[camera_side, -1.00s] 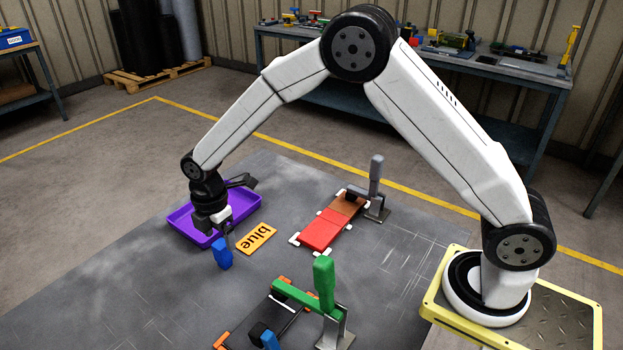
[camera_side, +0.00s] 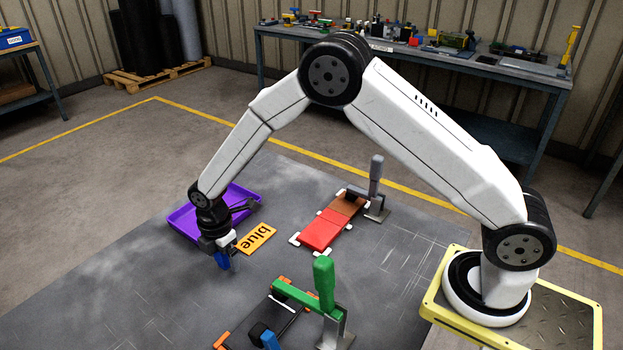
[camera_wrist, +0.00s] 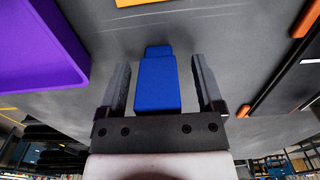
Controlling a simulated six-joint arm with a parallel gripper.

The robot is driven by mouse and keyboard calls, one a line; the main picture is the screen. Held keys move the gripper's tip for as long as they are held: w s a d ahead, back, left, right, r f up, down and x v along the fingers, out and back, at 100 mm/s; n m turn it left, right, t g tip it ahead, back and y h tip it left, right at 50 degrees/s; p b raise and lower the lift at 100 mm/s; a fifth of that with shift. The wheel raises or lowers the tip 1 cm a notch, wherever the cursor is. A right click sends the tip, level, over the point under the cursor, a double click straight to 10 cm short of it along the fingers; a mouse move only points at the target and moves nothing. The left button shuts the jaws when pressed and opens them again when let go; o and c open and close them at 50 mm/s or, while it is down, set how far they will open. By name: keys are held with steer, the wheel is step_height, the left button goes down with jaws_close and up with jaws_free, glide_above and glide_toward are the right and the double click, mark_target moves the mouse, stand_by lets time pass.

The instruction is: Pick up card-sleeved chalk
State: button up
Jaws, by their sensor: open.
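A blue block with a narrower end (camera_wrist: 155,82) stands on the grey mat; I take it for the card-sleeved chalk, though no sleeve can be made out. It also shows in the side view (camera_side: 221,259), partly hidden by my gripper (camera_side: 228,262). In the wrist view, my gripper (camera_wrist: 161,80) is open, with one dark finger on each side of the blue block. Small gaps show between the block and both fingers, so it is not gripped.
A purple tray (camera_side: 183,226) lies behind my gripper, and an orange card reading "blue" (camera_side: 257,239) lies to its right. A green-handled press (camera_side: 324,283) stands in front right. A grey-handled press (camera_side: 376,178) with red and brown pieces stands behind right.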

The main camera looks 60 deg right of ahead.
stand_by(0.4)
jaws_close()
steer(key=shift+r, duration=0.1)
steer(key=shift+r, duration=0.75)
steer(key=s+d+r, duration=0.3)
steer(key=s+r, duration=0.8)
steer(key=s, duration=0.2)
steer(key=shift+s+r, duration=0.2)
steer(key=shift+s, duration=0.15)
